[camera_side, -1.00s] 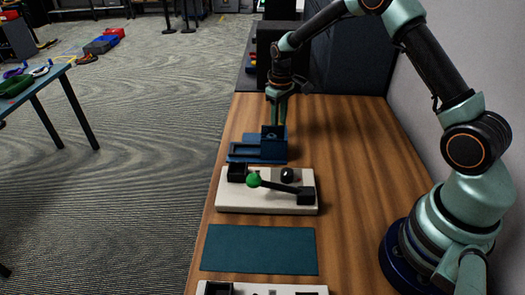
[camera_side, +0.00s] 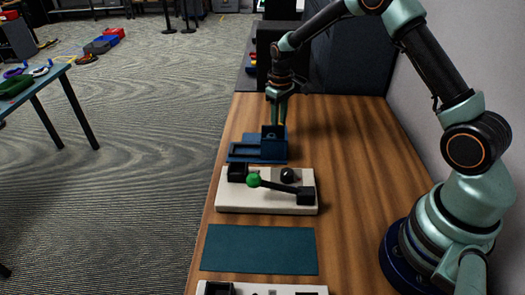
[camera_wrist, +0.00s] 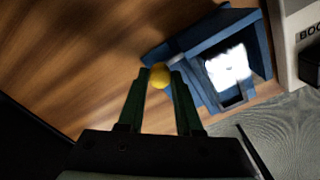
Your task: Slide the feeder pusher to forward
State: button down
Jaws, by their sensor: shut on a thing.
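The blue feeder (camera_side: 243,159) sits on the wooden bench, beyond the white lever box. In the wrist view its blue body (camera_wrist: 185,42) is at the upper right, with a bright white patch (camera_wrist: 228,66) in its opening. A round yellow knob (camera_wrist: 159,74) shows between the fingertips. My gripper (camera_wrist: 158,80) is shut on this knob. In the side view my gripper (camera_side: 277,122) points down at the back of the feeder, and its fingertips are partly hidden there. How the knob joins the pusher is hidden.
A white box (camera_side: 235,200) with a green-tipped lever (camera_side: 254,181) stands just in front of the feeder. A teal mat (camera_side: 258,249) lies nearer, with another white box (camera_side: 262,289) at the bottom edge. Bare wood is free to the right.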

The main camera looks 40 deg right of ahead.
jog(key=shift+r, duration=0.1)
jog(key=w+a, duration=0.6)
jog(key=shift+w+a, duration=0.2)
jog(key=shift+w, duration=0.1)
dwell(0.4)
jog(key=c, duration=0.8)
grip_release()
jog(key=shift+a, duration=0.1)
jog(key=shift+c, duration=0.2)
jog(key=shift+s, duration=0.1)
notch_tip(320, 180, up, 12)
